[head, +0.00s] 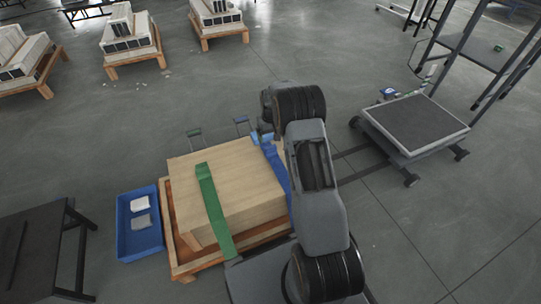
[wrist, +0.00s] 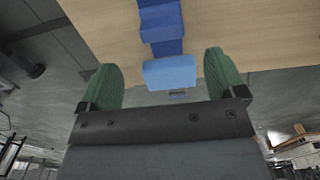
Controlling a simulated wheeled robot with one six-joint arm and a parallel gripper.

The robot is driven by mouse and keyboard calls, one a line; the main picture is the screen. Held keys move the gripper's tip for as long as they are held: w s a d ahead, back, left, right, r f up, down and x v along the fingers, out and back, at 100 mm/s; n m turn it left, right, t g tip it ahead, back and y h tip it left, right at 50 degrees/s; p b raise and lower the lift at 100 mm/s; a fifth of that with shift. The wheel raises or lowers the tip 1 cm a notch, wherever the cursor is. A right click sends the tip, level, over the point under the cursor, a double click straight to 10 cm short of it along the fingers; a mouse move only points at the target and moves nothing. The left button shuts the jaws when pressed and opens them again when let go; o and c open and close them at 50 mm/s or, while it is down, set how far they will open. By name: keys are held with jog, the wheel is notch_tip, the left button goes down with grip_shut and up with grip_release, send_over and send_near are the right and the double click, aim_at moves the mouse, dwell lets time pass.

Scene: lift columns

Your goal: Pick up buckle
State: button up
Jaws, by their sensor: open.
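In the wrist view, a light blue piece (wrist: 170,72), which looks like the buckle, sits at the end of a darker blue strap (wrist: 161,22). My gripper (wrist: 160,62) is open, with one green finger on each side of this piece and a gap on both sides. I cannot tell its depth between the fingers. In the head view, the blue strap (head: 273,160) lies over the wooden box (head: 240,185), partly behind my arm. My arm hides the gripper there, and the buckle cannot be made out clearly.
A green strap (head: 213,205) crosses the box, which stands on a wooden pallet (head: 183,262). A blue tray (head: 127,239) holds two pale items at left. A grey platform cart (head: 416,122) stands at right. A black table (head: 38,245) is at lower left.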

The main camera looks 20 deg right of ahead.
aim_at(271, 147)
jog(key=shift+a+f+b, duration=0.1)
jog(key=shift+f+b, duration=1.6)
jog(key=shift+f, duration=2.1)
jog(key=shift+r, duration=0.1)
jog(key=shift+c, duration=0.4)
jog(key=c, duration=1.1)
